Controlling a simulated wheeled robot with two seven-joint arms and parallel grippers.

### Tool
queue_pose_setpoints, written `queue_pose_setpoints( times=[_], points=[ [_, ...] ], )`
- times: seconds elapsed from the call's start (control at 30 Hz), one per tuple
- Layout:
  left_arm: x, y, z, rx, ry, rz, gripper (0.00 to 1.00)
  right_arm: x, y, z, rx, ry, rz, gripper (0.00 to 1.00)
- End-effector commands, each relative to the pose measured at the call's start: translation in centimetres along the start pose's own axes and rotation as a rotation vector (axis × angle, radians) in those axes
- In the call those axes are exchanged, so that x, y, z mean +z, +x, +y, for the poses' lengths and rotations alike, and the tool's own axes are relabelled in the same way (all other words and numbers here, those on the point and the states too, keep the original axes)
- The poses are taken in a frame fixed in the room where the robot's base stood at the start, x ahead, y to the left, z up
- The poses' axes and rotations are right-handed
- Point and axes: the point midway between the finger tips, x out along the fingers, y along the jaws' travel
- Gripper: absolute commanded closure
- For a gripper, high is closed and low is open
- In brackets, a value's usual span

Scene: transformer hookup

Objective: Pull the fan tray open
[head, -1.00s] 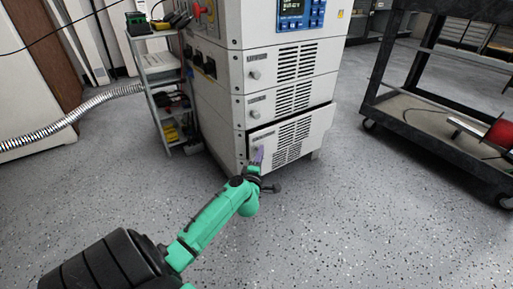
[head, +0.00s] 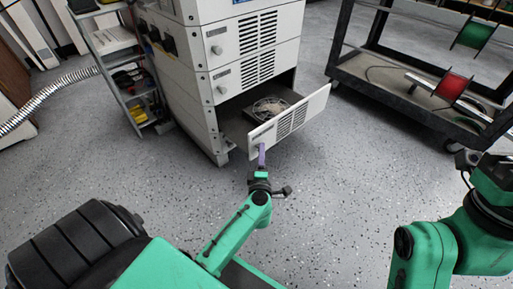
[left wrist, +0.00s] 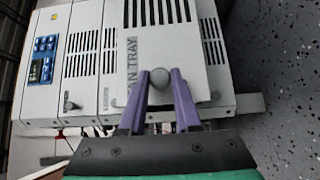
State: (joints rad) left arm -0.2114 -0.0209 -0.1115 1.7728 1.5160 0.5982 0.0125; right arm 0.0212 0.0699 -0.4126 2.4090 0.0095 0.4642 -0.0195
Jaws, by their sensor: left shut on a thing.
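The fan tray (head: 291,121) is the lowest drawer of the white cabinet. It stands pulled out in the head view, with a round fan (head: 268,108) showing inside behind its slotted front. In the left wrist view the tray front (left wrist: 165,40) carries the letters "AN TRAY" and a round knob (left wrist: 159,78). My left gripper (head: 262,155) is at the left end of the tray front. Its purple fingers (left wrist: 160,90) are shut on the knob, one on each side. My right arm shows at the right edge of the head view; its fingers are not seen.
The white cabinet (head: 203,88) has two shut drawers above the tray. A small shelf cart (head: 118,75) stands to its left and a dark cart with spools (head: 400,93) to its right. The speckled floor before the tray is clear.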

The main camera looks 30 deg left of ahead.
Motion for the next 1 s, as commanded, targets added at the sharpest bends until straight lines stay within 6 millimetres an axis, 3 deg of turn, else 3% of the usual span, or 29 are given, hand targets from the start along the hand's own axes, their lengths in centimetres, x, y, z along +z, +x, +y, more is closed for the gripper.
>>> queue_pose_setpoints(
  times=[0.4, 0.43, 0.5, 0.83, 1.0],
  points=[
    [0.5, -0.5, -0.2, -0.007, -0.001, -0.004, 1.0, 0.4, -0.2, 0.1, 0.003, 0.003, -0.015, 1.0],
    [0.5, -0.5, -0.2, -0.007, -0.002, -0.005, 0.64, 0.4, -0.2, 0.1, 0.003, 0.003, -0.015, 1.0],
    [0.5, -0.5, -0.3, -0.007, -0.001, -0.005, 0.4, 0.4, -0.2, 0.1, 0.003, 0.003, -0.015, 1.0],
    [0.3, -0.4, -0.1, -0.003, 0.0, -0.002, 0.4, 0.4, -0.2, 0.1, 0.003, 0.002, -0.014, 1.0],
    [0.3, -1.2, -0.1, -0.004, 0.001, -0.002, 0.4, 0.8, -0.1, 0.1, 0.007, 0.01, -0.032, 1.0]
  ],
)
